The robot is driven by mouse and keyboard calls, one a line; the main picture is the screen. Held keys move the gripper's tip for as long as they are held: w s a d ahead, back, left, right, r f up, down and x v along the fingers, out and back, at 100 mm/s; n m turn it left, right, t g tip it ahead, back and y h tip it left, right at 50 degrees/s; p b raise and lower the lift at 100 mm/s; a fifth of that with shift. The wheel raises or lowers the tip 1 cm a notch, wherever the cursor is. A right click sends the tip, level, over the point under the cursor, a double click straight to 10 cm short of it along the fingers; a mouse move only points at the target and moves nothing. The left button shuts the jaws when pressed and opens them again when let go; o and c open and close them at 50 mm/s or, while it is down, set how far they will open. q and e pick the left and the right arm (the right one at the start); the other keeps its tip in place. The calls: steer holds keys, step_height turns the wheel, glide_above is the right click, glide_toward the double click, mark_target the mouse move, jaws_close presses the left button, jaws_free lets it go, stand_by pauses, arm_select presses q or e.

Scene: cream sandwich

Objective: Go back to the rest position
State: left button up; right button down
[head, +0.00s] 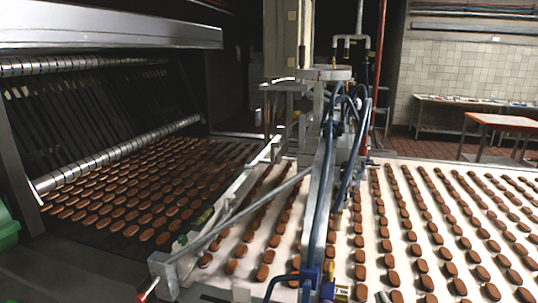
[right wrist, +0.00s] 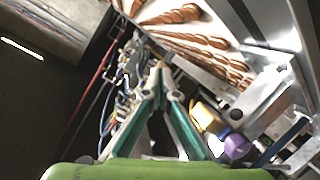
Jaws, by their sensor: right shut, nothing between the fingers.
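My right gripper (right wrist: 163,78) shows in the right wrist view. Its two teal fingers with pale tips come together at the top, with nothing between them. Behind the tips are pipes and machine parts. I cannot make out this gripper clearly in the head view. Rows of brown oval biscuits (head: 393,280) lie on a white conveyor belt (head: 343,270) at the right of the head view. More biscuits (head: 115,203) lie on the dark belt at the left.
A metal frame with blue hoses (head: 343,130) stands over the belts in the middle. Steel rollers (head: 110,157) cross the left machine. A purple part (right wrist: 237,146) and a yellow part (right wrist: 207,117) lie right of my fingers. A red-topped table (head: 500,121) stands at the back right.

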steer(key=s+a+f+m+g+y, duration=0.15)
steer(key=s+f+g, duration=0.35)
steer(key=s, duration=0.5)
steer(key=s+a+f+g, duration=0.3)
steer(key=s+f, duration=0.3)
steer(key=s, duration=0.4)
steer(key=s+a+f+m+g+y, duration=0.15)
steer(key=s+f+g, duration=0.35)
steer(key=s, duration=0.5)
step_height(320, 180, down, 26)
steer(key=b, duration=0.2)
steer(key=s+d+f+g+b, duration=0.1)
steer(key=s+d+f, duration=0.1)
steer(key=s+f, duration=1.6)
step_height(320, 180, down, 2)
steer(key=shift+s+d+n+b, duration=0.15)
steer(key=shift+s+n+b, duration=0.15)
